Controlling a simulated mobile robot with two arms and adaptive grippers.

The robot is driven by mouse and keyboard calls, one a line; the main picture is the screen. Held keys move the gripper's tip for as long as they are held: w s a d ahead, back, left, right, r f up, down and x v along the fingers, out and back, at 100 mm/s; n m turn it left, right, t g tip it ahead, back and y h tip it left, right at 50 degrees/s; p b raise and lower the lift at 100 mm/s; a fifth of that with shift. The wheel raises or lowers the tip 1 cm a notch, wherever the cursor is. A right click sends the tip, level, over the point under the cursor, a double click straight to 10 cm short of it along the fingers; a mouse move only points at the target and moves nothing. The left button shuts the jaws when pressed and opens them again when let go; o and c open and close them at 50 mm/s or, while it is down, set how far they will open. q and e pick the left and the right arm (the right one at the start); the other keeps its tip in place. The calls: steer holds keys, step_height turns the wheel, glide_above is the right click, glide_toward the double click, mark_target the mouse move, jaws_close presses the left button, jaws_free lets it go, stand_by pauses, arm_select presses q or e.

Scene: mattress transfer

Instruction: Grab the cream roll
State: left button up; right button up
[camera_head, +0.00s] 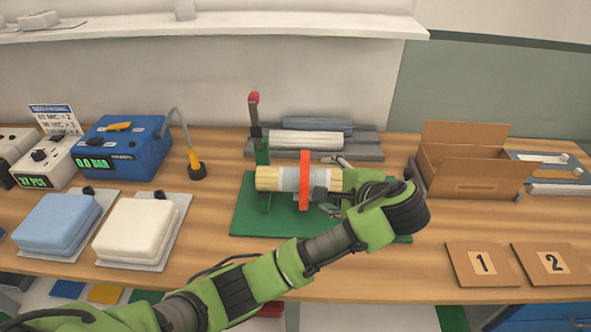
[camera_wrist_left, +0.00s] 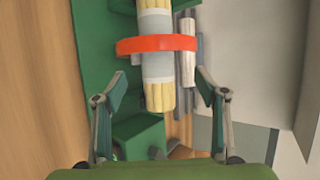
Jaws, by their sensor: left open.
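The cream roll (camera_head: 268,178) lies level on the green fixture (camera_head: 240,220), with a pale grey band around its middle and an orange ring (camera_head: 304,180) around it. In the left wrist view the roll (camera_wrist_left: 157,65) runs up the picture, with the orange ring (camera_wrist_left: 132,46) across it. My left gripper (camera_wrist_left: 162,90) is open, and the roll's near end shows between its two fingers, with a gap on each side. In the head view the left gripper (camera_head: 328,197) is at the roll's right end and partly hides it. My right gripper is in neither view.
A red-knobbed lever (camera_head: 254,110) stands behind the roll. A grey tray (camera_head: 368,148) with grey and blue rolls is at the back. An open cardboard box (camera_head: 465,178) stands right. Folded blue (camera_head: 55,222) and cream (camera_head: 135,228) pads lie left, before a blue pump box (camera_head: 125,150).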

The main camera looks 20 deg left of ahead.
mark_target(315, 182)
arm_select(q)
steer(key=x, duration=0.4)
steer(key=shift+f+p, duration=0.25)
steer(key=shift+p, duration=0.15)
steer(key=shift+x, duration=0.8)
steer(key=shift+p+x, duration=0.3)
steer(key=shift+x, duration=0.55)
steer(key=x, duration=0.3)
steer(key=shift+w+d+f+p, duration=0.1)
steer(key=shift+w+f+p, duration=0.1)
steer(key=shift+f+p, duration=0.15)
steer(key=shift+w+f, duration=0.2)
steer(key=shift+f, duration=0.05)
steer(key=shift+c, duration=0.9)
steer(key=c, duration=1.2)
steer(key=shift+r, duration=0.1)
steer(key=shift+c, duration=0.4)
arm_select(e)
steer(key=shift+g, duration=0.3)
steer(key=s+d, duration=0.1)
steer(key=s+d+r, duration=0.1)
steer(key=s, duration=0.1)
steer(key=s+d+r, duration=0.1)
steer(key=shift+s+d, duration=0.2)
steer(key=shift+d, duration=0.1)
